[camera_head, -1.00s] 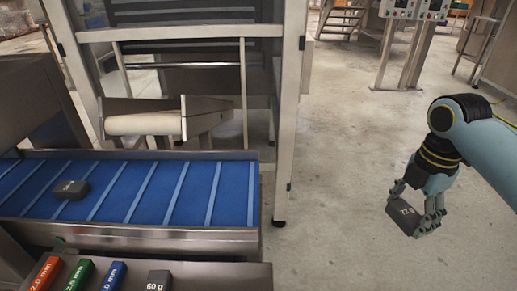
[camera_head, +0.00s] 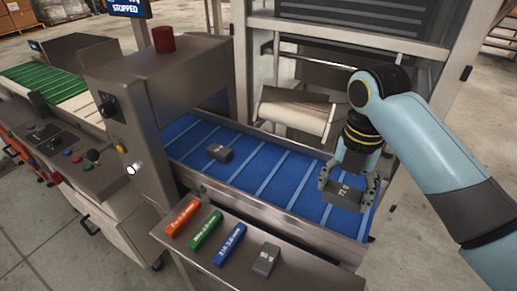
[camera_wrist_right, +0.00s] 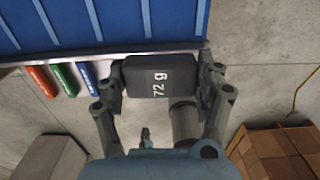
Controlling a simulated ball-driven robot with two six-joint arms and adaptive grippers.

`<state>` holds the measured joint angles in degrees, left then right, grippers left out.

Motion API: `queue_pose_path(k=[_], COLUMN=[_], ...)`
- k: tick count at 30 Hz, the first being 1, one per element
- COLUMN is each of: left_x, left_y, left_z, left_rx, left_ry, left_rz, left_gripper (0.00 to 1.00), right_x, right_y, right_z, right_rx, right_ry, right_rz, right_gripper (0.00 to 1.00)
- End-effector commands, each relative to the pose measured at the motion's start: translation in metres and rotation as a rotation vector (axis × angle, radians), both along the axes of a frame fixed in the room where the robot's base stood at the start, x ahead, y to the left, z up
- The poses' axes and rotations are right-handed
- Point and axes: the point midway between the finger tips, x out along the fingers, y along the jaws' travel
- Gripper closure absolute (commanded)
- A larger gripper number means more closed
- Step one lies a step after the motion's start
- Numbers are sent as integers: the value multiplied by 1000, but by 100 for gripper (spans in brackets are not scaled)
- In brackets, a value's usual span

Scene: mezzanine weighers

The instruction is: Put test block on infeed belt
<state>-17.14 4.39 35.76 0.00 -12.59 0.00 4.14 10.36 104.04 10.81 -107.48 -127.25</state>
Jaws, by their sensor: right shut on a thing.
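My right gripper (camera_head: 347,188) is shut on a dark grey test block (camera_head: 344,194) marked 72 g. In the head view the gripper and block show in front of the right end of the blue infeed belt (camera_head: 262,172). In the right wrist view the block (camera_wrist_right: 160,78) sits between both fingers, and the belt (camera_wrist_right: 120,22) edge runs just beyond it. Whether the block touches the belt I cannot tell. Another dark block (camera_head: 219,153) lies on the belt further left. My left gripper is not in view.
A machine housing (camera_head: 150,75) stands over the belt's left part. Cardboard boxes (camera_wrist_right: 270,150) stand on the floor.

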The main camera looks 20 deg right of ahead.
Motion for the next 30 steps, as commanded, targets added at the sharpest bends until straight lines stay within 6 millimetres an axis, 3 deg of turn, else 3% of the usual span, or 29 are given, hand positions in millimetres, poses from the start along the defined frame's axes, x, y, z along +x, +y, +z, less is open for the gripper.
queue_pose_path(k=[5,18,25,30], left_x=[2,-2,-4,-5], left_y=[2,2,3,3], left_z=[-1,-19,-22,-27], left_rx=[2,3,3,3], left_ry=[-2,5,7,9], left_rz=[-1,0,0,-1], left_gripper=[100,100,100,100], right_x=[7,102,115,114], right_y=[1,-13,-15,-15], right_z=[-6,-64,-76,-102], right_rx=[0,1,0,0], right_ry=[3,2,4,4], right_rz=[14,11,12,12], right_gripper=[63,63,63,63])
